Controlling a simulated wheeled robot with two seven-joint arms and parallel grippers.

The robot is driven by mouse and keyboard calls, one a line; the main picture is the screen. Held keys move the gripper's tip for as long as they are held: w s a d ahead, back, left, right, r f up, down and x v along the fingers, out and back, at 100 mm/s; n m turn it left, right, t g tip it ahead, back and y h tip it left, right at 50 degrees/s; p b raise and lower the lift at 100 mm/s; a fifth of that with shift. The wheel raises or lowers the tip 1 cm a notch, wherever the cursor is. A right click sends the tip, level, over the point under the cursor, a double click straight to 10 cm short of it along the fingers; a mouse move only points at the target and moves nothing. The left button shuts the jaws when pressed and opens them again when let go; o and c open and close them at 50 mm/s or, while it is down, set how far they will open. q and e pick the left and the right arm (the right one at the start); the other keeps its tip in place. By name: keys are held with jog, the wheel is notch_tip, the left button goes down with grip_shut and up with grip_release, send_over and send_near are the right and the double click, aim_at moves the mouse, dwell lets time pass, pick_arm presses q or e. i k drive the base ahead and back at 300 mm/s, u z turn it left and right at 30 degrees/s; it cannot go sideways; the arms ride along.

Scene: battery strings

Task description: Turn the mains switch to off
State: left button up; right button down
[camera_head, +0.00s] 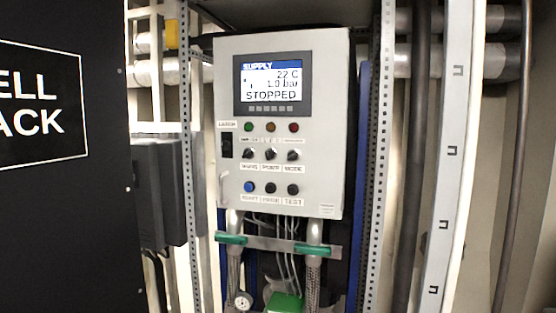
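A grey control box (320,120) hangs on a frame in the middle of the view. Its screen (272,82) reads SUPPLY, 22 C, 1.0 bar and STOPPED. Below the lamps is a row of three black rotary knobs. The left one, over the label that appears to read MAINS, is the mains switch (248,154); its exact pointer position is too small to tell. The pump knob (271,154) and mode knob (293,155) sit to its right. Neither of my grippers is in view.
A black rocker switch (227,145) is on the box's left side. A blue button (249,187) and two black buttons are below the knobs. A dark panel (65,220) fills the left. Perforated metal uprights (375,130) flank the box. Pipes and a gauge (243,300) are below.

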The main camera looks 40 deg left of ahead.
aim_at(248, 153)
jog(key=i, duration=0.35)
jog(key=u, duration=0.95)
